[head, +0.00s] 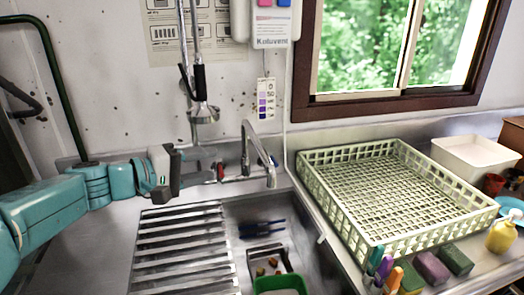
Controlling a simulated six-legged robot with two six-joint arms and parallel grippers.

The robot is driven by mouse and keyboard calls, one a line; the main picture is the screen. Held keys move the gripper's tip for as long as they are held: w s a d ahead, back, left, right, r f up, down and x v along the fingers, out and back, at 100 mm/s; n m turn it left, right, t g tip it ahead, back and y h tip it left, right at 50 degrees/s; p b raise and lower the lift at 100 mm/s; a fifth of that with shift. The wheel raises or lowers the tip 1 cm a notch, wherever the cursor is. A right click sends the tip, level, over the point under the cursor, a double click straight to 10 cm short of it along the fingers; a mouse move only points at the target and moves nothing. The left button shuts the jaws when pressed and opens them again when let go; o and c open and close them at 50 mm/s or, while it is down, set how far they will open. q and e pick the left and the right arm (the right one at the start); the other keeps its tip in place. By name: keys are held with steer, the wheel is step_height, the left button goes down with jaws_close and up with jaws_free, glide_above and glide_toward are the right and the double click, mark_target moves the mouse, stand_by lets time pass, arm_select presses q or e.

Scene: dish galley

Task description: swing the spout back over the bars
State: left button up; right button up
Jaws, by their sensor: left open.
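The chrome spout (257,143) rises from the tap at the back of the sink and arches forward to the right. Its tip hangs over the open basin (262,212), to the right of the bars. The metal bars (185,248) form a rack across the left part of the sink. My left gripper (206,166) reaches in from the left at the back, above the far end of the bars. It is open and empty, left of the spout and apart from it. My right gripper is not in view.
A pull-down spray head (203,112) hangs behind my left gripper. A pale green dish rack (395,195) fills the right counter. A green container (279,285) sits low in the basin.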

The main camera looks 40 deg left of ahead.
mark_target(260, 154)
arm_select(q)
steer(key=p+x, duration=0.3)
steer(key=x, duration=1.2)
steer(key=shift+d, duration=0.1)
steer(key=shift+w+f, duration=0.2)
steer(key=shift+w, duration=0.35)
steer(key=shift+d, duration=0.1)
jaws_close()
